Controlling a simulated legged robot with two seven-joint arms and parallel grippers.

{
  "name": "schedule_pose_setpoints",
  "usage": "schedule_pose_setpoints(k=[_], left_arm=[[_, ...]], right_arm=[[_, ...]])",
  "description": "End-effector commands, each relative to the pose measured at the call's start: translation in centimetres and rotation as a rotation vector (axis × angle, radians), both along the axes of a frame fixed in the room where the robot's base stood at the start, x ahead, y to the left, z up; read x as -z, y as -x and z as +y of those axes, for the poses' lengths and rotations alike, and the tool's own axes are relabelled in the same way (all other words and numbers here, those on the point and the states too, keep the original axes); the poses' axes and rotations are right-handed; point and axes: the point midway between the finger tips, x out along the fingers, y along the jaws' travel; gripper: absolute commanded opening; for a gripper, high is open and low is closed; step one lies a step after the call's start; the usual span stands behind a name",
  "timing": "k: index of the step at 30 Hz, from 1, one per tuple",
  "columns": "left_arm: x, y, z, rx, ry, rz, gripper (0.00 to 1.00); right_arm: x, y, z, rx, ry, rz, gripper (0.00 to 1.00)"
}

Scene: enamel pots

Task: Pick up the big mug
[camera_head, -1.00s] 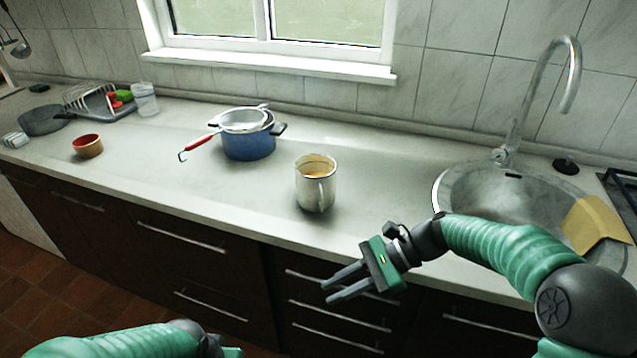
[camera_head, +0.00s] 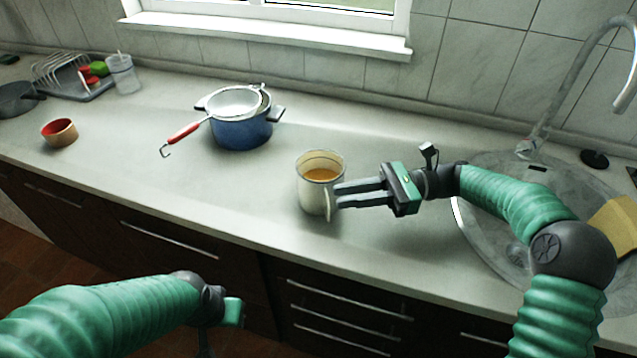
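The big mug (camera_head: 311,196) is cream-coloured with a dark rim and holds an orange-brown liquid. It stands upright near the front edge of the counter, its handle toward me and slightly right. My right gripper (camera_head: 336,194) is at the mug's right side, its two fingers apart and pointing left. The fingertips overlap the mug's edge near the handle in this view; I cannot tell whether they touch it. My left gripper (camera_head: 232,312) is low in front of the cabinets, mostly hidden behind its own wrist.
A blue pot (camera_head: 240,132) with a red-handled strainer (camera_head: 233,102) on it stands behind and left of the mug. A small red-lined bowl (camera_head: 60,134) and a dish rack (camera_head: 66,76) are further left. The sink (camera_head: 490,215) with a yellow cloth (camera_head: 614,226) is at right.

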Motion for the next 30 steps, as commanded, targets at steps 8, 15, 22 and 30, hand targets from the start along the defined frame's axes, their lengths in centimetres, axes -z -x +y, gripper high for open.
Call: schedule_pose_setpoints(k=[8,15,22,30], left_arm=[[2.1,0.0,0.0,0.001,0.000,0.000,0.36],[2.6,0.0,0.0,0.000,0.000,0.000,0.36],[3.3,0.0,0.0,0.000,0.000,0.000,0.36],[3.2,0.0,0.0,0.001,0.000,0.000,0.36]], right_arm=[[5.4,0.2,1.5,-0.003,0.001,0.001,0.20],[5.4,0.7,4.0,-0.003,0.002,0.002,0.20],[5.4,1.4,7.4,-0.001,0.001,0.002,0.20],[5.2,1.4,7.4,0.001,0.001,0.002,0.09]])
